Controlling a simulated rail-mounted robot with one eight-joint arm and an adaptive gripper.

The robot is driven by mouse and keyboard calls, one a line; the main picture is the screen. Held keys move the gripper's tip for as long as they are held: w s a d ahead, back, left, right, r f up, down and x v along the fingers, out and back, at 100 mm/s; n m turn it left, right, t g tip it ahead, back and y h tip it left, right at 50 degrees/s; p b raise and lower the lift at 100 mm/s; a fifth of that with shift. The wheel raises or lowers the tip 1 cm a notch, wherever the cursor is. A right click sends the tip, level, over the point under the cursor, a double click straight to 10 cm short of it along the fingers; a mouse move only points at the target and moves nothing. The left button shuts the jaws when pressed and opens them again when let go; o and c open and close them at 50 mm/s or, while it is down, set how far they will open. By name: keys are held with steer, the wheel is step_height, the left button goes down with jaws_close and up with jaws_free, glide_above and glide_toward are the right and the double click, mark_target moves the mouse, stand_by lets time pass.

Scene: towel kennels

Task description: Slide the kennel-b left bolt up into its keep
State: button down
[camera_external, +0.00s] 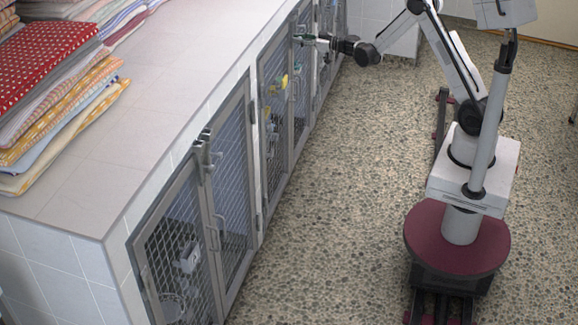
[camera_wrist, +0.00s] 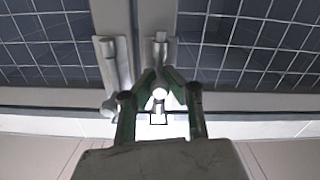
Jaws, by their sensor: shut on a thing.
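My gripper (camera_wrist: 160,88) is shut on the knob of a bolt (camera_wrist: 161,48) in the wrist view. This bolt is mounted on a grey door frame stile, and its rod runs lengthwise along the stile. A small dark-outlined keep (camera_wrist: 155,119) shows on the bright strip just past the fingers; the fingers partly hide the rod's end, so I cannot tell if it enters. A second bolt (camera_wrist: 107,72) stands beside it on the neighbouring stile, apart from the fingers. In the external view my gripper (camera_external: 306,39) is at the top of a kennel door front, below the counter edge.
Mesh doors (camera_wrist: 245,45) flank the stiles. The tiled counter (camera_external: 180,85) overhangs the kennels, with folded towels (camera_external: 50,80) at its near left. Yellow fittings (camera_external: 275,87) show on a nearer door. The pebbled floor (camera_external: 340,200) between kennels and rail is clear.

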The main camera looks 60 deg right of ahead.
step_height(320, 180, up, 4)
steer(key=shift+f+p, duration=0.15)
steer(key=shift+p, duration=0.7)
steer(key=shift+f, duration=0.1)
steer(key=c, duration=1.6)
jaws_free()
steer(key=shift+c, duration=0.2)
steer(key=s+d, duration=0.2)
steer(key=s, duration=0.9)
steer(key=shift+s+d, duration=0.15)
steer(key=shift+s, duration=0.25)
